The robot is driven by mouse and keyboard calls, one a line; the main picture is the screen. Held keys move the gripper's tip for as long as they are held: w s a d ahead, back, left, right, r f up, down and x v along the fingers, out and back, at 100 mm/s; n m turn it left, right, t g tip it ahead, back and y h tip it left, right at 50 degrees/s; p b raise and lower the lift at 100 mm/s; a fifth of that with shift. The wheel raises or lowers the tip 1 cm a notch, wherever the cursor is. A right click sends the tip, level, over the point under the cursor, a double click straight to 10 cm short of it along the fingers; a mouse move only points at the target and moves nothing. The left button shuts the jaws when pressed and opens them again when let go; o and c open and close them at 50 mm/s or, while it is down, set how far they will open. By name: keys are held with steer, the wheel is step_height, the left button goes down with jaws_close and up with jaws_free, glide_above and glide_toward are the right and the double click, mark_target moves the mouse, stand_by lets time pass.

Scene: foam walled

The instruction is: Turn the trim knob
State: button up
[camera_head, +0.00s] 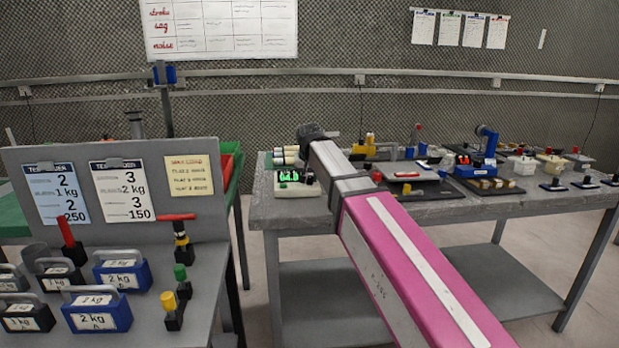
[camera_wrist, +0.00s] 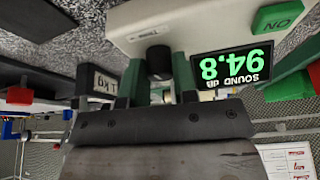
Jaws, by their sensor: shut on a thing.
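The trim knob (camera_wrist: 159,62) is a dark round knob on the front of a pale box (camera_wrist: 165,22), seen upside down in the wrist view. My gripper (camera_wrist: 158,78) has its two green fingers on either side of the knob, shut on it. A black display (camera_wrist: 232,78) beside the knob reads "SOUND dB 94.8" in green. A green button marked "ON" (camera_wrist: 280,15) is on the same box. In the head view the pale box (camera_head: 298,190) with a lit green display sits at the near left of the grey table (camera_head: 300,213); the knob cannot be made out there.
My pink and grey arm crosses the table's front edge. A grey stand (camera_head: 120,240) with several weights is at the left.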

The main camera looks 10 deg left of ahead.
steer(key=n+y, duration=0.1)
steer(key=n, duration=0.1)
steer(key=n+y, duration=0.1)
steer(key=n, duration=0.2)
steer(key=shift+w+d+g, duration=0.1)
steer(key=shift+d+g, duration=0.1)
steer(key=shift+g, duration=0.1)
steer(key=n, duration=0.3)
steer(key=n+g+y, duration=0.1)
steer(key=n, duration=0.1)
steer(key=shift+w+n+y, duration=0.15)
steer(key=shift+n+y, duration=0.15)
steer(key=shift+n, duration=0.1)
steer(key=n+g, duration=0.1)
steer(key=n, duration=0.1)
steer(key=n+g, duration=0.1)
steer(key=n, duration=0.2)
steer(key=shift+w+g+y, duration=0.15)
steer(key=shift+g+y, duration=0.15)
steer(key=shift+n+g, duration=0.9)
steer(key=shift+n, duration=1.6)
steer(key=o, duration=0.9)
steer(key=shift+d+r, duration=0.1)
